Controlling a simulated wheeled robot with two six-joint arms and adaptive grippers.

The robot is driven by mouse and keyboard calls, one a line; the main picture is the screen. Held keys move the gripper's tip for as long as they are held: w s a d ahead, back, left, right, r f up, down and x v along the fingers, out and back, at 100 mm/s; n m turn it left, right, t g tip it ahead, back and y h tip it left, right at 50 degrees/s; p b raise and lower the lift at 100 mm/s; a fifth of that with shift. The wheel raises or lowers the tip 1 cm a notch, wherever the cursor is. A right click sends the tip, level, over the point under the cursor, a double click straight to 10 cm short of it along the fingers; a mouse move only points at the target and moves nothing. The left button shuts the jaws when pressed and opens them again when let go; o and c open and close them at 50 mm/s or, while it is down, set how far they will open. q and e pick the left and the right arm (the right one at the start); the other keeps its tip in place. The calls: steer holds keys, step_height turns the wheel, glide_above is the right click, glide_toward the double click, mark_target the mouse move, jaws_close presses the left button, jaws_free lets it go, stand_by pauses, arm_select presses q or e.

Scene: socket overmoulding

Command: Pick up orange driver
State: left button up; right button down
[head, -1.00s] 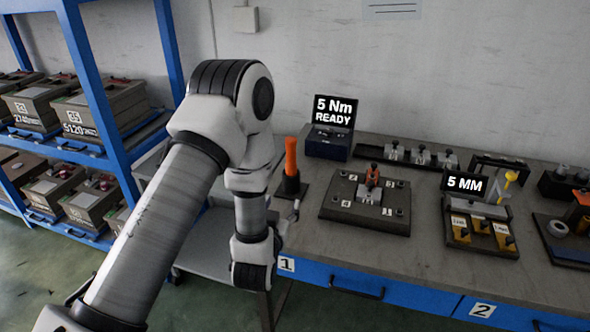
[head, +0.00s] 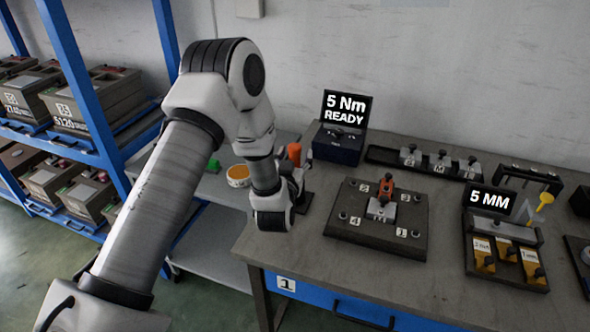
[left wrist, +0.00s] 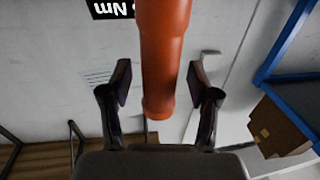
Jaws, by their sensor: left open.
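The orange driver (head: 294,154) stands upright at the left end of the workbench, largely hidden behind my left wrist in the head view. In the left wrist view the orange driver (left wrist: 163,55) hangs down from the top edge, and its end reaches between the two fingers. My left gripper (left wrist: 158,90) is open, with one finger on each side of the driver and a visible gap on both sides. In the head view the left gripper (head: 298,182) is close beside the driver, partly hidden by my wrist. My right gripper is not in view.
A "5 Nm READY" display (head: 346,110) stands on a dark box behind the driver. A numbered fixture plate (head: 345,228) lies to the right, and a "5 MM" station (head: 476,262) beyond it. Blue shelving (head: 98,140) with boxes stands at the left.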

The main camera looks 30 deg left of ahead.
arm_select(q)
steer(key=shift+s+d+r, duration=0.1)
steer(key=shift+s+r, duration=0.05)
jaws_close()
